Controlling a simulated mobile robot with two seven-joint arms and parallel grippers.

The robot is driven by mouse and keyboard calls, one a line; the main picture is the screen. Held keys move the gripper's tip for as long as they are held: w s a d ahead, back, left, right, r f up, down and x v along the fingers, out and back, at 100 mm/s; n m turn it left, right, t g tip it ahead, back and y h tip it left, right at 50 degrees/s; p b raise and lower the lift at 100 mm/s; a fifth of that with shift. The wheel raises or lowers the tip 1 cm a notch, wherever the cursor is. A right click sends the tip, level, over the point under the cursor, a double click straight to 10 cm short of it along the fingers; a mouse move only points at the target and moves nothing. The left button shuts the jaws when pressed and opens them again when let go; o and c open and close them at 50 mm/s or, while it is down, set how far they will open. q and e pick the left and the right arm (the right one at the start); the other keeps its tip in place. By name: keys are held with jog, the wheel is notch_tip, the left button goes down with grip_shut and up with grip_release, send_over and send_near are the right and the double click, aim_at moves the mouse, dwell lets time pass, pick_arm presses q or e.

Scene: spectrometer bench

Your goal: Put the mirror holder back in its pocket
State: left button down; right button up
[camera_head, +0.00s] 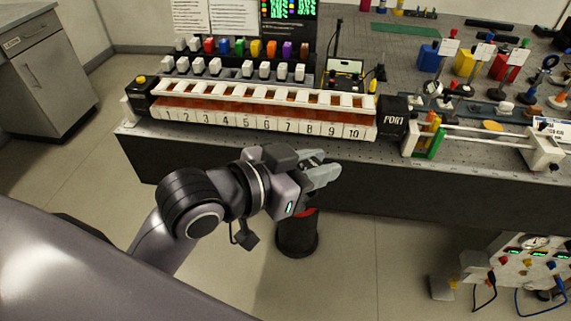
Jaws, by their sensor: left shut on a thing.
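My left gripper (322,170) is in front of the bench's near side, below the numbered rack, with its grey fingers pointing right. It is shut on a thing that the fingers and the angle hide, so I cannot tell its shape. I cannot pick out the mirror holder or its pocket for certain. Several small optics on posts (547,66) stand at the bench's right, including round mounts, too small to identify. My right gripper is not in view.
The white rack numbered 1 to 10 (256,119) runs along the bench's front, ending at a black PORT block (393,116). A white-railed fixture (475,136) lies right of it. A black and red cylinder (297,235) stands below my gripper. An instrument panel (520,262) is at lower right.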

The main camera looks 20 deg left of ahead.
pick_arm(q)
jog(key=shift+w+d+f+m+g+h, duration=0.1)
jog(key=shift+d+f+m+g+h, duration=0.3)
jog(key=shift+d+m+g+h, duration=1.05)
jog(key=shift+f+m+g+h, duration=0.45)
jog(key=shift+m+g+h, duration=0.45)
jog(key=shift+m+g, duration=1.4)
jog(key=shift+w+d+f+m+g+h, duration=0.1)
jog(key=shift+d+f+m+g+h, duration=0.3)
jog(key=shift+d+m+g+h, duration=1.05)
jog(key=shift+s+a+f+m+g+y, duration=0.1)
jog(key=shift+a+m+g+y, duration=0.2)
jog(key=shift+a+g, duration=0.4)
